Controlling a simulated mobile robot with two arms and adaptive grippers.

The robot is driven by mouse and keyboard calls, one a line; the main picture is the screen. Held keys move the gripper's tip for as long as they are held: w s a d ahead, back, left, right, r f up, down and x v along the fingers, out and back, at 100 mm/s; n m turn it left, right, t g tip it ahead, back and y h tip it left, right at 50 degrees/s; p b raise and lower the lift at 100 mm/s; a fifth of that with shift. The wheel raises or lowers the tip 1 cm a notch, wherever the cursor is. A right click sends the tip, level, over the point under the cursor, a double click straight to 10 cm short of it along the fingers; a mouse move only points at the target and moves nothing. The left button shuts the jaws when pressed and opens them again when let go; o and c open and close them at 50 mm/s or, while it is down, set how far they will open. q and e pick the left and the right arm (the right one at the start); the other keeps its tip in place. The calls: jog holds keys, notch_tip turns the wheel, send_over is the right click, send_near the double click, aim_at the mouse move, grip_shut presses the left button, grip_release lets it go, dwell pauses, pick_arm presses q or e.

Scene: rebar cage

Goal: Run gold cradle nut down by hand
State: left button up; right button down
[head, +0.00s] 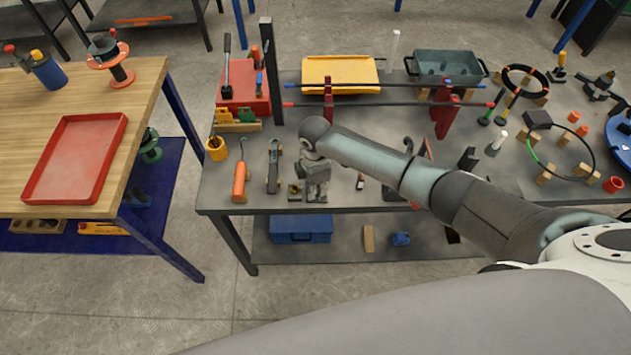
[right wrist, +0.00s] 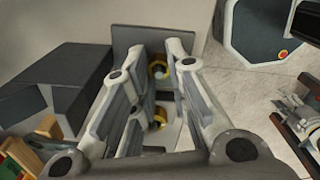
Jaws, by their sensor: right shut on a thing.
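My right gripper (head: 316,192) points down at the front edge of the grey workbench (head: 228,190). In the right wrist view its fingers (right wrist: 150,100) are closed to a narrow gap. A gold nut (right wrist: 158,117) shows between the fingers, and the gripper is shut on it. A second gold ring (right wrist: 159,69) shows farther along the gap, by a grey plate (right wrist: 142,42); the fingers partly hide both. In the head view a small block (head: 295,192) stands just left of the gripper, and the nut is hidden there. My left gripper is not in view.
An orange-handled tool (head: 240,180) and a grey clamp-like tool (head: 273,165) lie left of the gripper. Rods on red stands (head: 328,98) and a yellow tray (head: 340,72) are behind. A red tray (head: 75,155) sits on the wooden table at left.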

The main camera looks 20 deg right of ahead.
jog(key=m+p, duration=0.2)
jog(key=m, duration=0.1)
jog(key=m+p, duration=0.1)
jog(key=m, duration=0.2)
jog(key=shift+w+r+p, duration=0.15)
jog(key=shift+r+p, duration=0.05)
jog(key=shift+p, duration=0.15)
jog(key=m+p, duration=0.2)
jog(key=m, duration=0.3)
jog(key=shift+d+f+m, duration=0.1)
jog(key=shift+m, duration=0.2)
jog(key=shift+w, duration=0.1)
jog(key=c, duration=1.4)
grip_release()
jog(key=shift+r, duration=3.95)
